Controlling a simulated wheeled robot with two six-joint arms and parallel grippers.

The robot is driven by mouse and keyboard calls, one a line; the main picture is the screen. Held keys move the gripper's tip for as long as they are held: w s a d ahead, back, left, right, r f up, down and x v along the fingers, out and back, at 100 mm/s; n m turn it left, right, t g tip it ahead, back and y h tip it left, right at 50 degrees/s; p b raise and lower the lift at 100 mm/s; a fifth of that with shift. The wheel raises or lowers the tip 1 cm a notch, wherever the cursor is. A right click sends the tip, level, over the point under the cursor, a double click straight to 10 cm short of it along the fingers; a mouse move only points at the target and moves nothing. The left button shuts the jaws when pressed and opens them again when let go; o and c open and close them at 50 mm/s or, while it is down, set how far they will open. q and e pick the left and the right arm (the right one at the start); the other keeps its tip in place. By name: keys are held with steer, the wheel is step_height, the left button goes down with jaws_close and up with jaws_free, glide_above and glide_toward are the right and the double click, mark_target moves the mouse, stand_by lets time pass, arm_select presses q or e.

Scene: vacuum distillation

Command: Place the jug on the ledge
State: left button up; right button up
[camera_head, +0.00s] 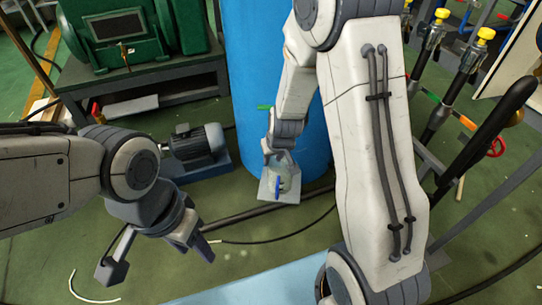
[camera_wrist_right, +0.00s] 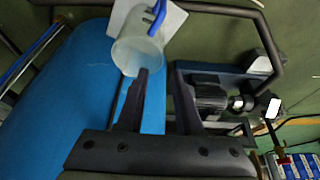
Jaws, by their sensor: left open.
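The jug (camera_head: 282,176) is clear, with a blue handle. In the head view it is over a small pale ledge (camera_head: 291,197) beside the blue tank, partly hidden by my right gripper (camera_head: 279,150). In the right wrist view the jug (camera_wrist_right: 138,55) appears against the white ledge (camera_wrist_right: 176,22), just past the fingertips. My right gripper (camera_wrist_right: 159,72) has its fingers apart there, with nothing between them. One fingertip overlaps the jug's rim; I cannot tell if they touch. My left gripper (camera_head: 156,259) is open and empty at the lower left, away from the jug.
The large blue tank (camera_head: 255,55) stands behind the ledge. A grey motor (camera_head: 195,143) on a blue base is to its left, below a green machine (camera_head: 125,35) on a stand. Pipes with yellow-capped valves (camera_head: 484,36) stand at the right. Green floor is open at the lower left.

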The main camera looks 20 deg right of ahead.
steer(key=s+a+r+n+g+y, duration=0.2)
steer(key=s+a+r+n, duration=0.1)
steer(key=s+a+r, duration=0.7)
arm_select(q)
steer(key=shift+r+p, duration=0.45)
steer(key=shift+r, duration=0.4)
arm_select(e)
steer(key=s+a+r+n+g, duration=0.1)
steer(key=s+r+n, duration=0.1)
steer(key=s, duration=0.6)
steer(key=s+a+r+n+g, duration=0.1)
steer(key=s+r, duration=0.3)
steer(key=s, duration=0.4)
steer(key=shift+s+a+n+h, duration=0.25)
steer(key=shift+a+n+h, duration=0.15)
steer(key=shift+a+n, duration=0.35)
steer(key=shift+r, duration=0.15)
arm_select(q)
step_height(320, 180, up, 44)
steer(key=p, duration=4.4)
arm_select(e)
step_height(320, 180, up, 44)
arm_select(q)
steer(key=shift+f, duration=0.1)
